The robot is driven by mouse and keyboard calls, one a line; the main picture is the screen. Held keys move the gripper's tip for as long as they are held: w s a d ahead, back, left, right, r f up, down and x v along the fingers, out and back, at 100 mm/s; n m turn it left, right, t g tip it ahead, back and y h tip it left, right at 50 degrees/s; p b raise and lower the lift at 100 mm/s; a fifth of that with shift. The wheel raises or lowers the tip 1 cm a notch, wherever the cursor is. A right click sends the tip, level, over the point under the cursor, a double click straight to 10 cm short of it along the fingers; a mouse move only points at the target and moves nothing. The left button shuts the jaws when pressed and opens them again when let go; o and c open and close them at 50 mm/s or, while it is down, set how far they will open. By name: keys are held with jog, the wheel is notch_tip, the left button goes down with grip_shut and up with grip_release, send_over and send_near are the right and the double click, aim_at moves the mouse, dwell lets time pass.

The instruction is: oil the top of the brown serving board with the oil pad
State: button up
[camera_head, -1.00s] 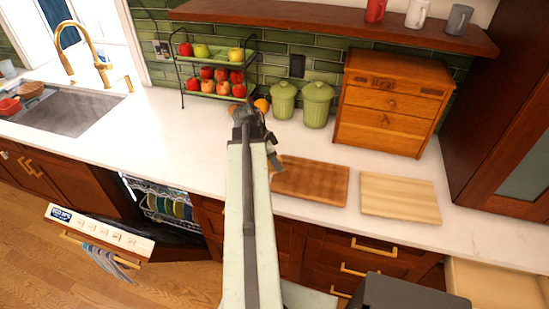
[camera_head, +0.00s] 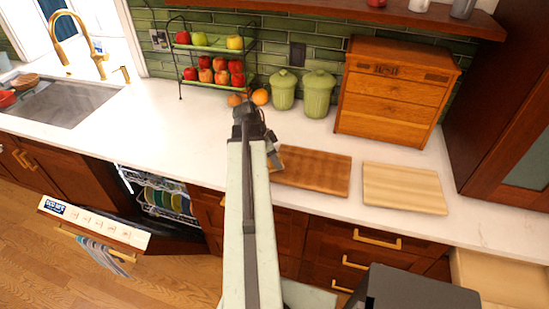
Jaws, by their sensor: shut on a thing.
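The brown serving board (camera_head: 315,172) lies flat on the white counter, right of my arm. Its left end is partly hidden behind my arm and gripper. My gripper (camera_head: 262,132) is at the far end of my arm, over the counter by the board's left end. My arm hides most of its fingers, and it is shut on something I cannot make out. The oil pad is not clearly visible in this view.
A paler board (camera_head: 403,188) lies to the right. A wooden drawer box (camera_head: 392,95), green canisters (camera_head: 318,93) and a tiered fruit rack (camera_head: 212,62) stand behind. The open dishwasher door (camera_head: 95,228) is lower left. The counter left of my arm is clear.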

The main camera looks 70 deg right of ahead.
jog(key=shift+f+b, duration=1)
jog(key=shift+s, duration=0.1)
